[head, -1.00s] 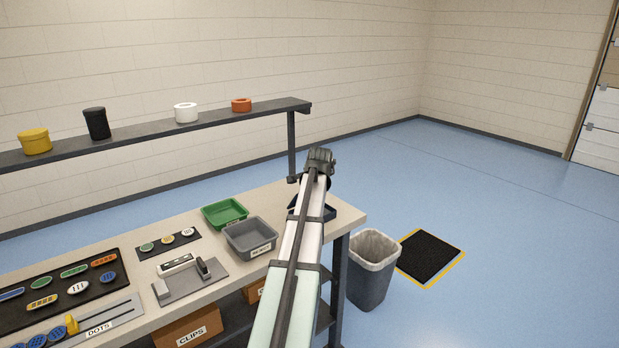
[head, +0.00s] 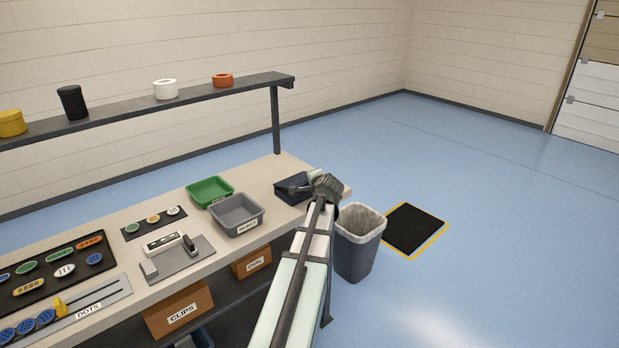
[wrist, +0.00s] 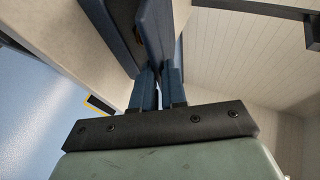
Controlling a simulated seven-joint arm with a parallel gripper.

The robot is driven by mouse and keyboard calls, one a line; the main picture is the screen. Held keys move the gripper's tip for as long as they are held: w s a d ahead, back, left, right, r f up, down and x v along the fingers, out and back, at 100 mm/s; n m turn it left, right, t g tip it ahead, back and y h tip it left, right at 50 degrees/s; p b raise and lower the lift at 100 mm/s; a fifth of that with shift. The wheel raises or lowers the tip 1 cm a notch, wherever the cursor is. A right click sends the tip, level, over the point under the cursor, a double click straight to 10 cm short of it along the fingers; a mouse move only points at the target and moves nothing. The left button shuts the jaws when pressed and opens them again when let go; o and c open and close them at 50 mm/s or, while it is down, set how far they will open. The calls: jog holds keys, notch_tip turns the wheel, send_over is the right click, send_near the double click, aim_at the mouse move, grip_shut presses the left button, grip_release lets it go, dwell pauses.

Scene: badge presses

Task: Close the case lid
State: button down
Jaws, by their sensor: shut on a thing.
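The dark navy case (head: 291,190) sits at the right end of the bench, partly hidden by my wrist in the head view. My gripper (wrist: 157,92) is at the case's right side, its two blue fingers close together with the edge of the lid (wrist: 156,35) between them. In the wrist view the lid is a dark blue panel standing at an angle to the case body (wrist: 108,32), so the case is partly open. My wrist hides the fingertips in the head view.
The grey bin (head: 237,215) and green bin (head: 210,191) stand left of the case on the bench (head: 262,176). A shelf post (head: 276,120) rises behind. A waste bin (head: 359,243) stands on the floor beside the bench's right end.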

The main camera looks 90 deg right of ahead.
jog(key=shift+s+a+f, duration=0.1)
jog(key=shift+a+f, duration=0.05)
jog(key=shift+f, duration=0.65)
jog(key=shift+s+a+f, duration=0.1)
jog(key=shift+a+f, duration=0.05)
jog(key=shift+f, duration=0.65)
jog(key=c, duration=1.2)
grip_release()
jog(key=shift+c, duration=0.2)
jog(key=shift+r, duration=0.1)
jog(key=v, duration=1.4)
